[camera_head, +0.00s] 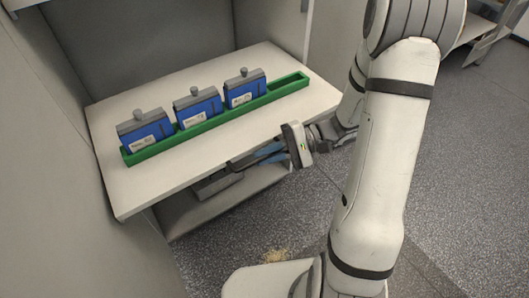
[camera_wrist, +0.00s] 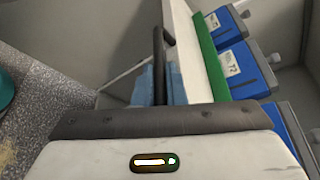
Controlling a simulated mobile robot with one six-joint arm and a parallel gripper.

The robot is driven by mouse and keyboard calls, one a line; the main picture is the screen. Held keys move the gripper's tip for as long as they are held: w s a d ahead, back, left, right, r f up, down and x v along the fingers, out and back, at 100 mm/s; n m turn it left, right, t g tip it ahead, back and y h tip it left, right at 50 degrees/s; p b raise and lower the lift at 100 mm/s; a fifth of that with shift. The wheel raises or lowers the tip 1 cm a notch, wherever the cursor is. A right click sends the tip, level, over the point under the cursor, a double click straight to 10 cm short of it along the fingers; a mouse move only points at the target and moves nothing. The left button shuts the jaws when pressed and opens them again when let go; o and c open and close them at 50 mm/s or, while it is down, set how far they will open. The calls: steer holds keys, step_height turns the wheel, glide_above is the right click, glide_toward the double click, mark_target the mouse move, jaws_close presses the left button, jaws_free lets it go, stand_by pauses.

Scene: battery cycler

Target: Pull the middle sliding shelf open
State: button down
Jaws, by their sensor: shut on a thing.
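The white sliding shelf (camera_head: 232,140) bears a long green tray (camera_head: 212,124) with three blue battery units (camera_head: 198,105). It juts out from between the grey cabinet walls. My gripper (camera_head: 268,153) is at the shelf's front edge, just under its top surface, with its blue fingers partly hidden by the edge. In the wrist view my gripper (camera_wrist: 161,86) has its blue fingers closed around a dark handle bar (camera_wrist: 159,50) along the shelf front. The shelf's white edge (camera_wrist: 183,45) and green tray (camera_wrist: 211,50) lie right beside it.
A lower shelf (camera_head: 222,207) lies beneath the white one. A grey cabinet wall (camera_head: 62,170) stands close on the left. Speckled floor (camera_head: 230,240) in front is open, with a small tan patch (camera_head: 275,256). Another shelving unit (camera_head: 487,35) stands at the far right.

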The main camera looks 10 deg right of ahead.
steer(key=shift+s, duration=0.1)
steer(key=c, duration=1.5)
jaws_free()
steer(key=shift+a, duration=0.1)
steer(key=shift+p+v, duration=0.4)
steer(key=shift+v, duration=3.5)
steer(key=s+r+n+t+h+p, duration=0.1)
steer(key=s+r+h+p, duration=0.2)
steer(key=r+h+p, duration=0.2)
steer(key=s+r+n+t+h+p, duration=0.2)
steer(key=r+h+p, duration=0.3)
steer(key=r, duration=0.5)
steer(key=s+r+n+t+h+p, duration=0.1)
steer(key=s+r+n+h+p, duration=0.1)
steer(key=s+r+h+p, duration=0.3)
steer(key=shift+d+r+t, duration=0.2)
steer(key=shift+r+t, duration=0.1)
steer(key=shift+r, duration=1.4)
